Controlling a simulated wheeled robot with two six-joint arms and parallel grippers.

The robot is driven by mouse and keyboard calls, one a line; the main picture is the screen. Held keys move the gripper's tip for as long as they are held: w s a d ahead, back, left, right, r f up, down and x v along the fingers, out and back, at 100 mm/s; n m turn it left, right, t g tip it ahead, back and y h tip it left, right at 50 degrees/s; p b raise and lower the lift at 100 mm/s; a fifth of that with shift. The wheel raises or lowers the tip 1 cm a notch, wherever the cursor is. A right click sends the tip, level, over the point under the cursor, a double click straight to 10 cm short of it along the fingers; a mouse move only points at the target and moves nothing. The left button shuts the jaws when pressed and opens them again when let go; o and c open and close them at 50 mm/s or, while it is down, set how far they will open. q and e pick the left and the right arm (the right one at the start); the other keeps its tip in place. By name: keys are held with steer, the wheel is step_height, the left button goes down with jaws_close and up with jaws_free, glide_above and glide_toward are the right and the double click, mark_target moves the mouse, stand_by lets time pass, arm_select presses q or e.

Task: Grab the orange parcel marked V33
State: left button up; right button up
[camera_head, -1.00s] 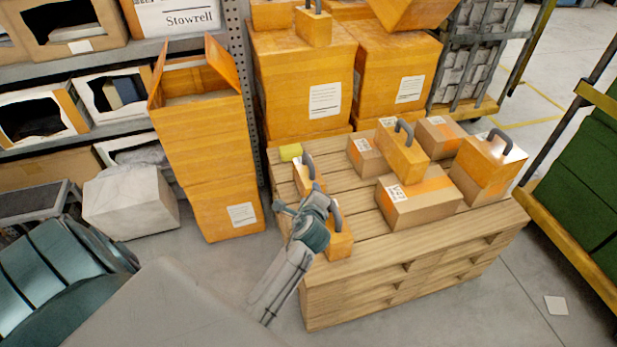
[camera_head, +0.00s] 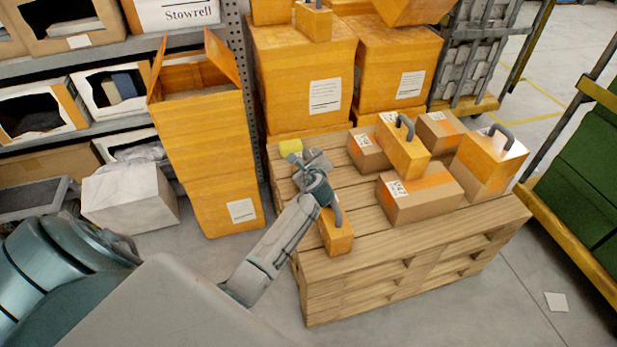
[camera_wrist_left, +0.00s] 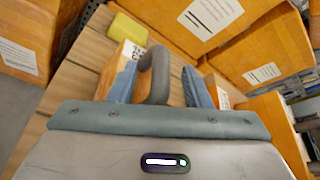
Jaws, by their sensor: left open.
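In the left wrist view a grey arched handle (camera_wrist_left: 158,75) stands between the two fingers of my open left gripper (camera_wrist_left: 160,88). Under it is an orange parcel (camera_wrist_left: 122,56) with a white label at its far edge; I can read only part of that marking. In the head view my left gripper (camera_head: 315,165) is over the pallet's left side and hides this parcel. Another orange parcel (camera_head: 336,236) with a grey handle sits just in front, and two more, one in the middle (camera_head: 404,155) and one at the right (camera_head: 487,165), also have handles. My right gripper is out of view.
The parcels share a wooden pallet stack (camera_head: 380,255) with several brown cartons (camera_head: 420,199) and a yellow block (camera_head: 290,147). Tall orange boxes (camera_head: 300,80) stand close behind. An open orange box (camera_head: 205,130) and shelving are at left. A green-loaded cart (camera_head: 590,170) is at right.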

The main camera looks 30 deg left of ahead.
arm_select(q)
steer(key=shift+x, duration=0.85)
jaws_close()
steer(key=shift+r, duration=0.1)
stand_by(0.6)
